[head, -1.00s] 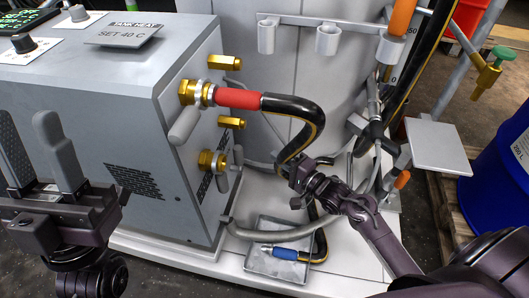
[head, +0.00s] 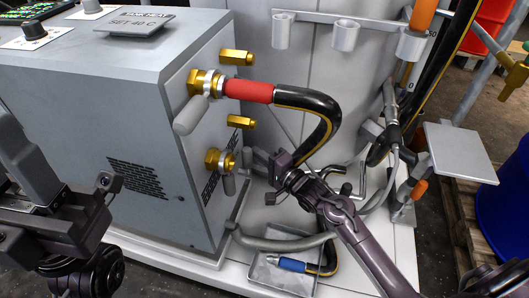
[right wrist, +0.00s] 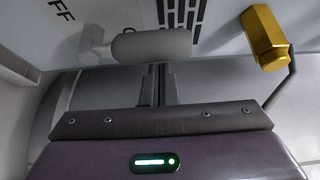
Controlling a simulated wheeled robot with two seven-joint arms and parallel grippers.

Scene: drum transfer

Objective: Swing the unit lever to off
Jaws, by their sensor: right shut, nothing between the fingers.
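The grey heater unit (head: 120,110) stands at left, with brass ports on its side. A grey lever handle (head: 190,115) hangs at the upper port, under the red hose end. A second grey handle (head: 229,184) shows by the lower port. In the right wrist view a grey lever (right wrist: 150,45) lies across the picture, its pivot end at left, near partly cut-off letters "FF". My right gripper (head: 275,160) is shut and empty, beside the unit's side. Its fingertips (right wrist: 158,82) look close below the lever; I cannot tell whether they touch. My left gripper (head: 35,165) is partly cut off at left.
A black hose (head: 322,115) curves from the red end (head: 248,91) behind my right gripper. A brass fitting (right wrist: 265,38) is right of the lever. A tray (head: 265,275) with a blue-ended hose (head: 291,265) lies below. A blue drum (head: 505,195) stands at right.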

